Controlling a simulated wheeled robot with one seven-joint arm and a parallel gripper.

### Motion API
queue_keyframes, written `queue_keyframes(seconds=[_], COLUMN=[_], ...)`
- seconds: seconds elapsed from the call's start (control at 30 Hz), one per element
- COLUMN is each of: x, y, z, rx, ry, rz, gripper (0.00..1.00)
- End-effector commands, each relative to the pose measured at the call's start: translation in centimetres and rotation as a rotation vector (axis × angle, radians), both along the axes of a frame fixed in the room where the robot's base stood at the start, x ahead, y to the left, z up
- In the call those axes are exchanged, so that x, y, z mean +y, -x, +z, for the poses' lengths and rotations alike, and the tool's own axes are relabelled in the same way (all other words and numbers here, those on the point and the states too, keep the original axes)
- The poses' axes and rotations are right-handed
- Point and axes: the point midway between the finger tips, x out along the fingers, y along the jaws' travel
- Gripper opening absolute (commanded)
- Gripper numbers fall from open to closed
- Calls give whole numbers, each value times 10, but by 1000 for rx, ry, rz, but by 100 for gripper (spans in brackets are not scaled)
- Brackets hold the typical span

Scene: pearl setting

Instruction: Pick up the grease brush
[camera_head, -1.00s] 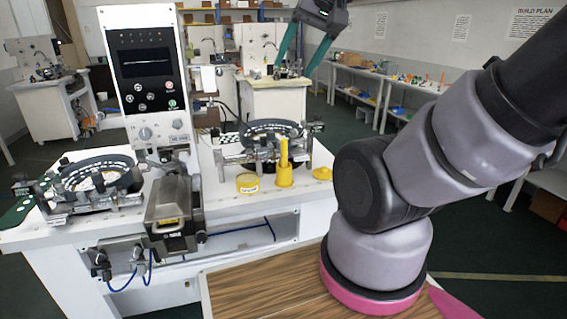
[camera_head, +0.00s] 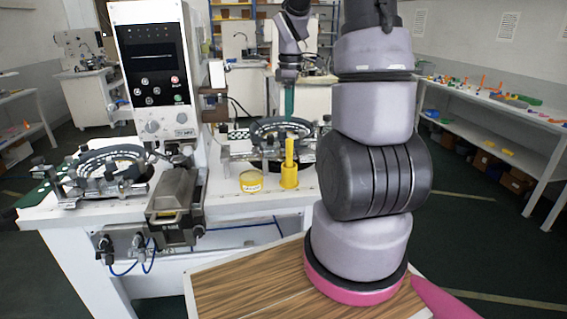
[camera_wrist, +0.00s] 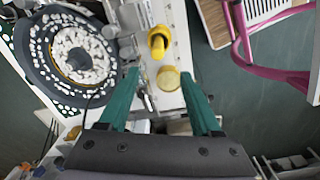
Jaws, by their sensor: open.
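The yellow grease brush (camera_head: 289,153) stands upright in a yellow holder (camera_head: 289,180) on the white bench, right of a low yellow tin (camera_head: 251,181) with a label. In the wrist view the brush (camera_wrist: 158,44) is seen from above, with the tin (camera_wrist: 168,78) between it and my gripper. My gripper (camera_head: 288,104) is open and empty, teal fingers pointing down, above and beyond the brush in the head view. In the wrist view the fingertips (camera_wrist: 160,75) are spread either side of the tin's line of sight. Finger height above the bench is hard to tell.
A round dark fixture (camera_head: 282,130) stands behind the brush; another (camera_head: 107,171) sits at the bench's left. A tall control machine (camera_head: 158,75) rises left of the tin. My arm covers the bench's right end. A side table with small parts (camera_head: 490,105) is at right.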

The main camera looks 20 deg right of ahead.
Motion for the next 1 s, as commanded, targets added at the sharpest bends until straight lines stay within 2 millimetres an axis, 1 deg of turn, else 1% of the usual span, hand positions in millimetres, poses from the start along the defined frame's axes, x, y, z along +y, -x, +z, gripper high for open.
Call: queue_keyframes(seconds=[0.03, 0.13, 0.4, 0.63, 0.83, 0.9, 1.0], x=[-3, -6, -6, -6, -6, -7, -7], y=[-2, -5, -4, -4, -3, -4, -4], z=[-7, -17, -58, -76, -106, -114, -120], rx=[13, 25, 28, 26, 28, 25, 24], ry=[-1, 0, -1, -1, -1, 0, 1], rz=[25, 58, 63, 60, 61, 61, 61], gripper=[65, 65, 65, 65, 65, 65, 65])
